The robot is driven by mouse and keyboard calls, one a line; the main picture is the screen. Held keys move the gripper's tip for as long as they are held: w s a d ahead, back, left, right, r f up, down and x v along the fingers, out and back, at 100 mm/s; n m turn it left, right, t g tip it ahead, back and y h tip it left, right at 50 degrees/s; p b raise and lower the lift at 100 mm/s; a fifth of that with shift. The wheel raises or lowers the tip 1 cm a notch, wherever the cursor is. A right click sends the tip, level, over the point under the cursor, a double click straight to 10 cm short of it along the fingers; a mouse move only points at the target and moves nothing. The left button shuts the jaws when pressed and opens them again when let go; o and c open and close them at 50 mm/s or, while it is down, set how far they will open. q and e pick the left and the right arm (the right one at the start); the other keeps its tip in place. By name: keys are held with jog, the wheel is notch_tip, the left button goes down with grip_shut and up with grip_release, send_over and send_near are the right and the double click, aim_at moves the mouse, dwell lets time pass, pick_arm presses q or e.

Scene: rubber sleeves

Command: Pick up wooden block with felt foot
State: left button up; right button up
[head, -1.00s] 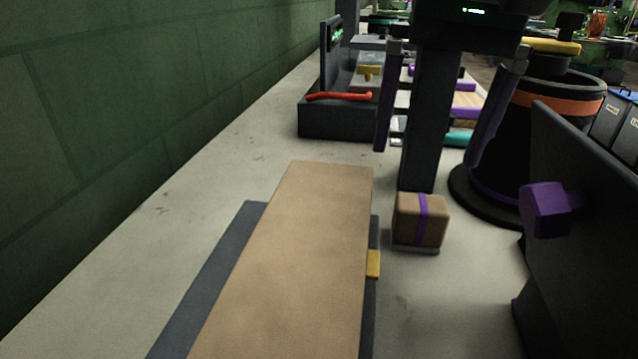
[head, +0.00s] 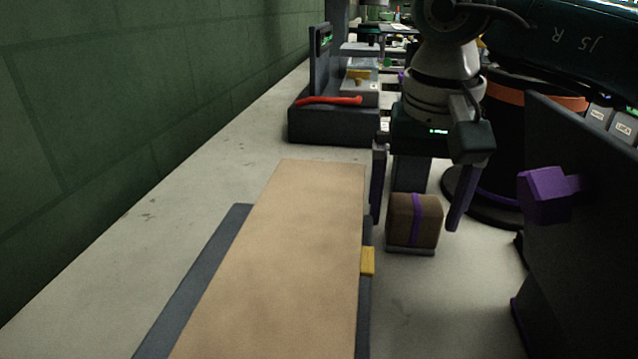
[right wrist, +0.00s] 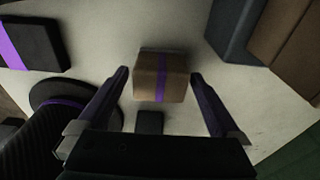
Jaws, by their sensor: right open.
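The wooden block (head: 402,222) stands upright on the pale bench, right of the large tan board. It is brown with a purple band, and a thin grey felt foot (head: 410,250) shows under it. My right gripper (head: 415,222) is open, with one purple-padded finger to each side of the block in the head view. In the right wrist view the block (right wrist: 147,78) sits between and just beyond the open fingertips (right wrist: 160,75). My left gripper is not in view.
The tan board (head: 280,260) on a grey base lies close left of the block, with a yellow tab (head: 368,261) at its edge. A dark panel with a purple knob (head: 545,197) stands at the right. A dark tray (head: 330,124) and a black round-based stand (head: 490,207) are behind.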

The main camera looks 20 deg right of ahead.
aim_at(416, 202)
jog(key=c, duration=1.3)
jog(key=shift+r, duration=0.1)
notch_tip(416, 202, up, 20)
jog(key=p, duration=0.3)
jog(key=o, duration=0.7)
jog(key=c, duration=0.5)
